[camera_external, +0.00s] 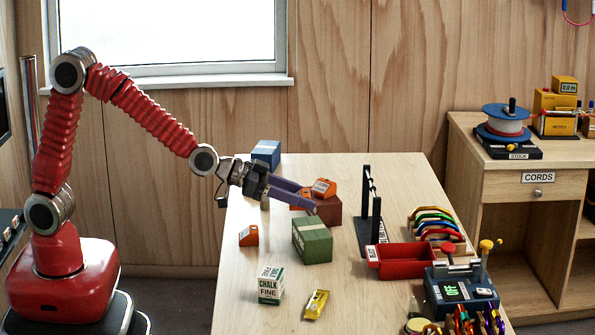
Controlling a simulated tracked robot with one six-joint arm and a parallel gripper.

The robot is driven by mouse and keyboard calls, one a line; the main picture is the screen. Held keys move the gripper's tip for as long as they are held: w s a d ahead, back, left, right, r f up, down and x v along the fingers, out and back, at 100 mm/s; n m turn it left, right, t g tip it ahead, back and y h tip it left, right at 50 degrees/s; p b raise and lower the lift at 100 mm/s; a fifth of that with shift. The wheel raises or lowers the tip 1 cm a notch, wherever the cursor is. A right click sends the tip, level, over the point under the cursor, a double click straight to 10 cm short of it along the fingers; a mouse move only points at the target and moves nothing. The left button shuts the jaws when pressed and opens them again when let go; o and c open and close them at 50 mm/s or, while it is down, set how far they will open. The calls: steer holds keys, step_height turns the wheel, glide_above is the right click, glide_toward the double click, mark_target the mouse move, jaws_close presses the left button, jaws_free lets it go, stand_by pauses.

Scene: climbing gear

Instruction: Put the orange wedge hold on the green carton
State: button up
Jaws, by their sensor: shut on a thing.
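My gripper (308,200) reaches in from the left with its purple fingers shut on an orange wedge hold (299,200), which is partly hidden by the fingers. The held wedge is in the air, above and just behind the green carton (313,243) in the picture. The green carton stands on the table with its top bare. A second orange wedge (324,187) rests on a dark red carton (329,211) behind the green one. A third orange wedge (248,236) lies on the table left of the green carton.
A blue carton (266,152) stands at the back left. A white chalk box (271,285) and a yellow packet (316,304) lie in front. A black rack (370,210), a red tray (405,261) and colored gear fill the right side. The table's left front is clear.

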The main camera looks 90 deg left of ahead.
mark_target(301, 227)
steer(key=shift+f, duration=1)
steer(key=shift+f, duration=1.85)
steer(key=o, duration=1.2)
steer(key=shift+f, duration=0.1)
steer(key=shift+c, duration=0.2)
steer(key=v, duration=1.2)
